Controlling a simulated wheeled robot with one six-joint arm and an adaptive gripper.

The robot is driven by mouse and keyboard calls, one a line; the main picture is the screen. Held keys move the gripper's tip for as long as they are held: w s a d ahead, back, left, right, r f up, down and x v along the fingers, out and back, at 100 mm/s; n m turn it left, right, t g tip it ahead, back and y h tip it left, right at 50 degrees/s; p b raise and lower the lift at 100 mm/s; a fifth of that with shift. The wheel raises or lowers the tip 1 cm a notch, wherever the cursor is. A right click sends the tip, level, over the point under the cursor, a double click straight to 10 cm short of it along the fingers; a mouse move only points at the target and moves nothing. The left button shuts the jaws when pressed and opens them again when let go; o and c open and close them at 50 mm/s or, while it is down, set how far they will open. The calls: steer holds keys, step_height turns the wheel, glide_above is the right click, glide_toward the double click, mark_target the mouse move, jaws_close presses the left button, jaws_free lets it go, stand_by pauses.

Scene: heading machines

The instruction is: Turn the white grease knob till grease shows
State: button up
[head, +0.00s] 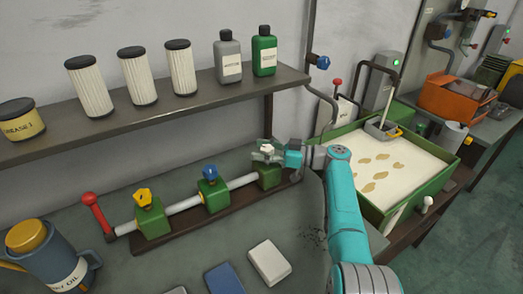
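The white grease knob (267,149) sits on top of the rightmost green block (269,176) of the grease line. My gripper (266,154) reaches in from the right and is at the knob, its fingers around or beside it. At this size I cannot tell whether the fingers touch the knob. The knob is partly hidden by the gripper. A yellow knob (143,197) and a blue knob (210,173) top the other green blocks along the same pipe. No grease is visible at the white knob's block.
A red-handled lever (94,208) stands at the pipe's left end. A shelf (200,104) with filters and bottles runs above. A blue oil can (60,262) stands lower left. White (269,262) and blue (223,280) blocks lie in front. A green tray (434,191) is right of my arm.

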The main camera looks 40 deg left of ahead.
steer(key=v, duration=1.2)
